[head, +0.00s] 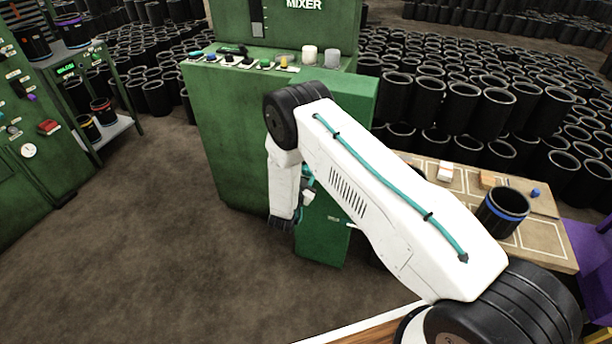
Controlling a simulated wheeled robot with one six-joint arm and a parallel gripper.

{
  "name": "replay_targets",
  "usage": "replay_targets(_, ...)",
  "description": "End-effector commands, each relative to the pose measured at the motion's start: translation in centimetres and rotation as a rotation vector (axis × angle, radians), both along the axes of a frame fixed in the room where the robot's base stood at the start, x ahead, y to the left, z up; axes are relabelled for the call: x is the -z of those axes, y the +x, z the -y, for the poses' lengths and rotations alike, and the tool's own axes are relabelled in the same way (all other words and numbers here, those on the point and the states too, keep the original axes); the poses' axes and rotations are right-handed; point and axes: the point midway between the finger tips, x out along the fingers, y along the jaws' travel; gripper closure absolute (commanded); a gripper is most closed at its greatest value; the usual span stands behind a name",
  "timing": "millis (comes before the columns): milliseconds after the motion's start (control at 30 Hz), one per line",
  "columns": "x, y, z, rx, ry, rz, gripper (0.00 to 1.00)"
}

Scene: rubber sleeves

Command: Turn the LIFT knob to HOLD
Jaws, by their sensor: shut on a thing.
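My gripper (281,223) hangs low in the middle of the head view, in front of the green mixer cabinet (228,135). Its dark fingers are small and partly in shadow. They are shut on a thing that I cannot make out. The LIFT knob and its HOLD mark cannot be identified, as the small labels are unreadable. Several small coloured controls, including a yellow knob (284,62) and a green knob (265,64), stand on the mixer's top ledge. More controls, including a red one (48,127), are on the green panel (30,180) at the left.
My white arm crosses the centre and hides part of the cabinet. A table (540,235) at the right bears a black sleeve with a blue band (502,211). Many black sleeves (460,108) stand behind. A small shelf (108,132) is at the left. The brown floor between is clear.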

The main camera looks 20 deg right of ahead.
Motion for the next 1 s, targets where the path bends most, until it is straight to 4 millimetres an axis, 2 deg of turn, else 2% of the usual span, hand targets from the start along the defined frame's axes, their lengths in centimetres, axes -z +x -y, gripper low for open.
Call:
replay_targets(500,0.06,-0.05,-0.05,-0.002,-0.294,-0.216,0.86)
replay_targets(1000,0.07,-0.05,-0.05,-0.002,-0.362,-0.265,0.86)
